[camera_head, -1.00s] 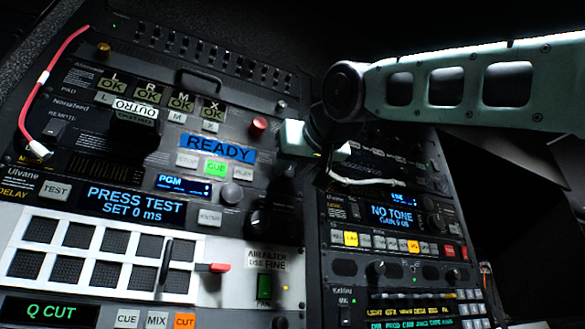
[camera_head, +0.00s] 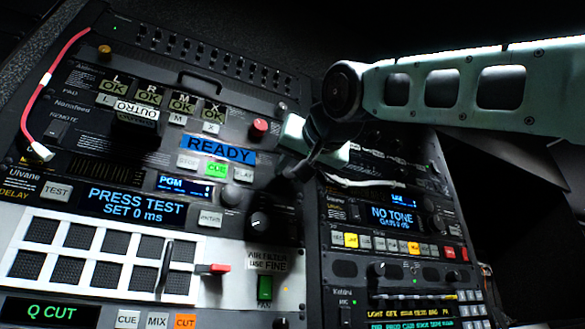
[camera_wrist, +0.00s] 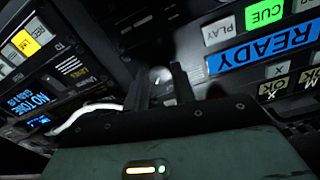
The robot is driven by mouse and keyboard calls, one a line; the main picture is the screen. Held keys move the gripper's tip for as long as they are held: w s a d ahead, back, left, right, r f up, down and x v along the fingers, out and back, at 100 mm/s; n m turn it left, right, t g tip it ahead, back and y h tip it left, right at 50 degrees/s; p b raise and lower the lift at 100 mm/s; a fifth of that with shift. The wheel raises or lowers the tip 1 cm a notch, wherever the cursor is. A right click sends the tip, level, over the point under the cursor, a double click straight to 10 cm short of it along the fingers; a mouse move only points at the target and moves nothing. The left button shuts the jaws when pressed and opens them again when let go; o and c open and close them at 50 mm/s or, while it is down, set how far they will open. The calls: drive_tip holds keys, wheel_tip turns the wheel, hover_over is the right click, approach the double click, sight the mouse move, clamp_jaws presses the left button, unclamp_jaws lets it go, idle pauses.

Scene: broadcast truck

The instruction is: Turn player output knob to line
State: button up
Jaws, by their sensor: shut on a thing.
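A small round pale-grey knob (camera_wrist: 159,76) sits between the two dark fingers of my gripper (camera_wrist: 160,86) in the wrist view. My gripper is shut on it, at the panel edge beside the PLAY button (camera_wrist: 221,30). I take it for the player output knob; its label and pointer position cannot be read. In the head view my gripper (camera_head: 292,172) reaches the panel to the right of the blue READY display (camera_head: 218,149), and the knob is hidden behind the fingers.
A red knob (camera_head: 259,127) stands close to the left of my wrist. A large black knob (camera_head: 260,220) sits below. A white cable (camera_head: 375,183) loops on the right-hand rack. A pink cable (camera_head: 62,70) hangs at far left.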

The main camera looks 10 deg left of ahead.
drive_tip(key=o, duration=1)
drive_tip(key=shift+f, duration=0.1)
drive_tip(key=b+v, duration=0.6)
drive_tip(key=v, duration=1.1)
drive_tip(key=shift+d+b, duration=0.15)
drive_tip(key=shift+b, duration=0.15)
drive_tip(key=shift+s, duration=0.1)
